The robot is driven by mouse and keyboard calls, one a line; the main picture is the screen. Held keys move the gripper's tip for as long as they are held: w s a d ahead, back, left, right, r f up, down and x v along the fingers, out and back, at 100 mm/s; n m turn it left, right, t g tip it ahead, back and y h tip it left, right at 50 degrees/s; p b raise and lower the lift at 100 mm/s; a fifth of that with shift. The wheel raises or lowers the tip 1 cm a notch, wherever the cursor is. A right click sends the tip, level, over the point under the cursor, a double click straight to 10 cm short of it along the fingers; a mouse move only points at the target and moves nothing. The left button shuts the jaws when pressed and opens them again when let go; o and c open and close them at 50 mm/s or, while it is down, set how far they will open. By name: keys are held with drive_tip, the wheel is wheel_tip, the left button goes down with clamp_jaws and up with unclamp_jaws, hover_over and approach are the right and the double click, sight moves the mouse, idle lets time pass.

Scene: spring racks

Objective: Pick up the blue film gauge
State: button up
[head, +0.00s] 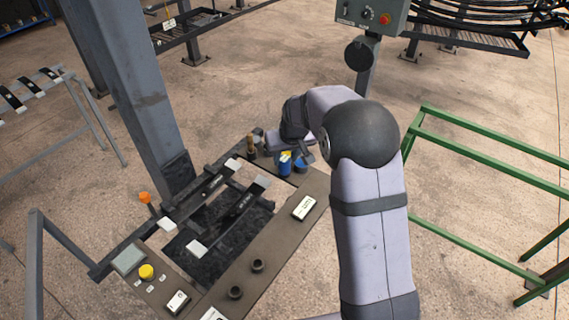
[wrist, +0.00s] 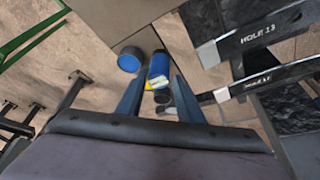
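A blue film gauge (wrist: 158,66), with a white and yellow label end, shows in the wrist view ahead of and between my fingers. It also shows in the head view as a small upright blue body (head: 285,168) at the panel's far right corner. My gripper (wrist: 159,80) is open, with a visible gap between the gauge and each finger. In the head view, my gripper (head: 297,153) is just above the gauge and partly hides that corner. I cannot tell how far the fingertips are from it.
A round blue item (wrist: 130,60) sits close beside the gauge. A brass-coloured piece (head: 250,146) stands to its left. The brown panel (head: 275,225) carries a white label block (head: 304,208) and two dark cups. Dark bars (head: 238,215) cross its opening. A green frame (head: 490,150) stands at right.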

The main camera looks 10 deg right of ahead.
sight(285, 160)
drive_tip(key=shift+p+x, duration=1.45)
drive_tip(key=shift+x, duration=1.2)
drive_tip(key=shift+d, duration=0.1)
drive_tip(key=c, duration=0.8)
drive_tip(key=shift+r, duration=0.1)
